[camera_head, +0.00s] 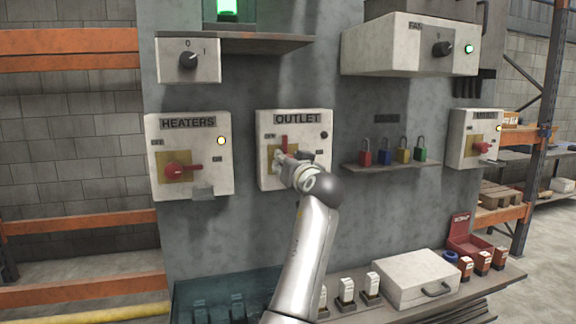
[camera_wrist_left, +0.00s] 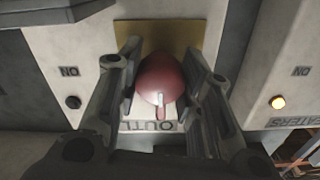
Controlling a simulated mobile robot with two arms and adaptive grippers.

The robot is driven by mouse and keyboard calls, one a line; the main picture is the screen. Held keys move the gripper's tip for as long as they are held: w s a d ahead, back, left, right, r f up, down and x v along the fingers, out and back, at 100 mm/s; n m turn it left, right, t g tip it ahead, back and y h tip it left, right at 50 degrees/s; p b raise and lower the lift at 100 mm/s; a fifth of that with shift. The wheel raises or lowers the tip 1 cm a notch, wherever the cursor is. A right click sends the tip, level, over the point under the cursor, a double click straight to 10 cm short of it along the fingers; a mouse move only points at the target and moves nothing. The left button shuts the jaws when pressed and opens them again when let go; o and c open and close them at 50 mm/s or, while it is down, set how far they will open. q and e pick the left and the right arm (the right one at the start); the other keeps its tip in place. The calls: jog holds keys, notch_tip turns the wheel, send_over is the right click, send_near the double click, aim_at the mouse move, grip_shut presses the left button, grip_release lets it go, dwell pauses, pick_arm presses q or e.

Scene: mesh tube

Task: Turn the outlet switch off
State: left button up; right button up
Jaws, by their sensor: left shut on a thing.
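The outlet box (camera_head: 262,181) is a pale box labelled OUTLET on the grey panel. Its red switch handle (camera_head: 284,142) points upward in the head view, and its small lamp (camera_head: 324,135) is dark. My left gripper (camera_head: 281,158) is at the switch, covering its lower part. In the left wrist view, seen upside down, the red handle (camera_wrist_left: 160,82) lies between the two fingers of my left gripper (camera_wrist_left: 162,75), which is shut on it. The dark lamp (camera_wrist_left: 73,102) shows there too. My right gripper is not in view.
The heaters box (camera_head: 219,172), with a lit yellow lamp, is to the left. A shelf with several padlocks (camera_head: 403,155) is to the right. A grey-white box (camera_head: 387,54) juts out above. A white case (camera_head: 413,281) and small items stand on the bench below.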

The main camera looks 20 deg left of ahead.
aim_at(283, 122)
pick_arm(q)
jog(key=shift+a, duration=0.1)
jog(key=o, duration=1)
jog(key=shift+w+a+f, duration=0.1)
jog(key=shift+f, duration=0.05)
jog(key=shift+o, duration=0.2)
jog(key=shift+r, duration=0.2)
notch_tip(283, 122, up, 10)
jog(key=shift+f, duration=0.15)
